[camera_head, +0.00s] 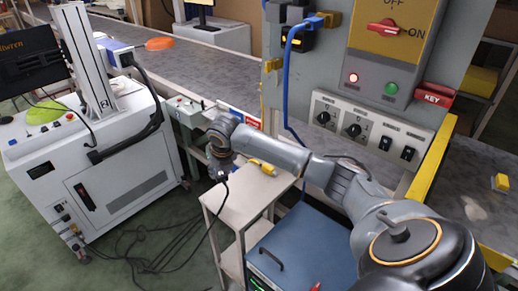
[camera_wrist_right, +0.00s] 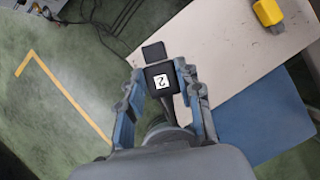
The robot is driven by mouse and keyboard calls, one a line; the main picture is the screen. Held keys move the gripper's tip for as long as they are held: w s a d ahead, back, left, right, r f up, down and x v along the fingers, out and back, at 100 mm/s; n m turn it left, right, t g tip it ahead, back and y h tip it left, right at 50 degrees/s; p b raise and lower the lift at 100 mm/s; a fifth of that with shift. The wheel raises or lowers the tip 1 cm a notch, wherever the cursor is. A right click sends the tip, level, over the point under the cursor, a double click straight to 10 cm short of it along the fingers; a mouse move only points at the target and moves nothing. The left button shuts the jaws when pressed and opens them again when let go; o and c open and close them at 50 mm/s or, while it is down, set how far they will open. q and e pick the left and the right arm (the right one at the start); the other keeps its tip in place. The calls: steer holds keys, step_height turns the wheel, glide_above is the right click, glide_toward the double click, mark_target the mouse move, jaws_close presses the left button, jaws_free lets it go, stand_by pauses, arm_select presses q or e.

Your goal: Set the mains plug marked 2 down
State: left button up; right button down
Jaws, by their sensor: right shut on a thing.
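The mains plug marked 2 (camera_wrist_right: 162,84) is a black block with a white label, seen in the right wrist view. My right gripper (camera_wrist_right: 160,76) is shut on it, with a blue-grey finger on each side. In the head view my right gripper (camera_head: 221,172) points down at the left edge of the small pale table (camera_head: 238,196). A black cable (camera_head: 211,222) hangs from there to the floor. A smaller black piece (camera_wrist_right: 153,52) shows just beyond the plug; I cannot tell whether it belongs to it. My left gripper is not in view.
A yellow object (camera_head: 262,167) lies on the small table's far part. A blue cabinet (camera_head: 300,245) stands right of it. A white machine cart (camera_head: 110,180) stands left, with loose cables on the floor between. The grey control panel (camera_head: 345,75) and conveyor (camera_head: 160,58) are behind.

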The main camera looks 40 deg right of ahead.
steer(key=f, duration=0.5)
steer(key=shift+w+a+f+p, duration=0.1)
steer(key=shift+w+f+p, duration=0.1)
steer(key=shift+f+p, duration=0.2)
steer(key=shift+f, duration=2.05)
steer(key=shift+s+f, duration=0.1)
steer(key=shift+f, duration=0.05)
steer(key=c, duration=0.9)
jaws_free()
steer(key=v, duration=1.2)
steer(key=shift+r, duration=0.25)
